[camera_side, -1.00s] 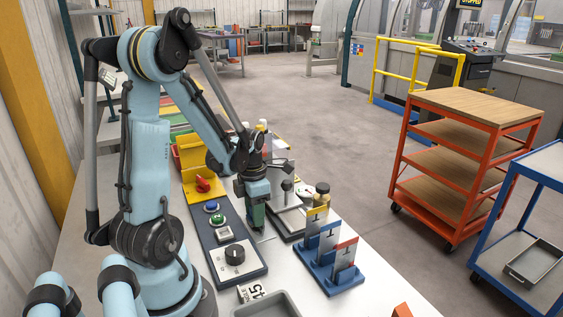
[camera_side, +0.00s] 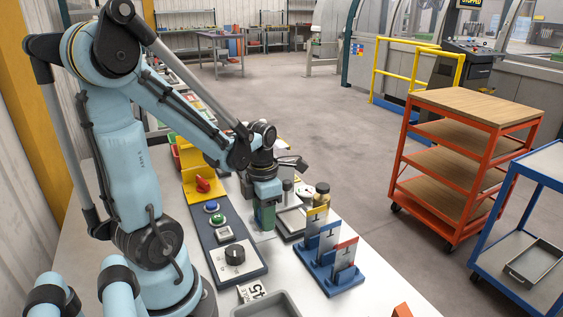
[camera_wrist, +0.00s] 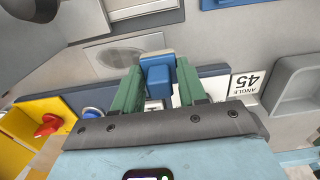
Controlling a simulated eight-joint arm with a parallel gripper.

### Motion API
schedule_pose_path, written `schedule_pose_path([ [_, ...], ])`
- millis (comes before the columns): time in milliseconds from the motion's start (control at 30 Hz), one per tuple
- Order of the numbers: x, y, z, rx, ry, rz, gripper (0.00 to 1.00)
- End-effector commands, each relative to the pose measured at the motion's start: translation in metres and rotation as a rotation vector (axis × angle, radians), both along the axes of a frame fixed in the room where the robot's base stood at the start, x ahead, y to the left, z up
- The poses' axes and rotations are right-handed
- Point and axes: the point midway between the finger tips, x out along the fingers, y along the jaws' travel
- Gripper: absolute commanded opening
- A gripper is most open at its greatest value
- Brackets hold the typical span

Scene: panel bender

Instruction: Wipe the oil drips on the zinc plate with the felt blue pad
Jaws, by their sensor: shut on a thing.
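My gripper (camera_side: 265,217) points down over the bench beside the control strip. In the wrist view its green fingers (camera_wrist: 160,68) are shut on the blue pad (camera_wrist: 157,77), which has a tan edge at its far end. A pale grey plate (camera_wrist: 93,58), which looks like the zinc plate, lies up and left of the pad there, with a darker rounded patch on it. In the side view part of the plate (camera_side: 263,237) shows by the fingertips. I cannot make out separate oil drips, nor whether the pad touches the plate.
A dark control strip (camera_side: 229,240) with buttons and a knob runs left of my gripper. A yellow block with a red switch (camera_side: 203,184) stands behind it. A blue rack (camera_side: 328,262) with tabs stands to the right. A grey tray (camera_side: 268,305) and an "ANGLE 45" card (camera_side: 252,291) lie in front.

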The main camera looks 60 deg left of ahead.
Motion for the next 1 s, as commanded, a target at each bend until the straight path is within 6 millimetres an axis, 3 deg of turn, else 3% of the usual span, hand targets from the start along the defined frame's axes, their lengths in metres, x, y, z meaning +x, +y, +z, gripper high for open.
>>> schedule_pose_path([
  [500,0.0,0.0,0.044,0.0,0.0,0.0,0.13],
  [1000,0.0,0.0,0.047,0.0,0.0,0.0,0.13],
])
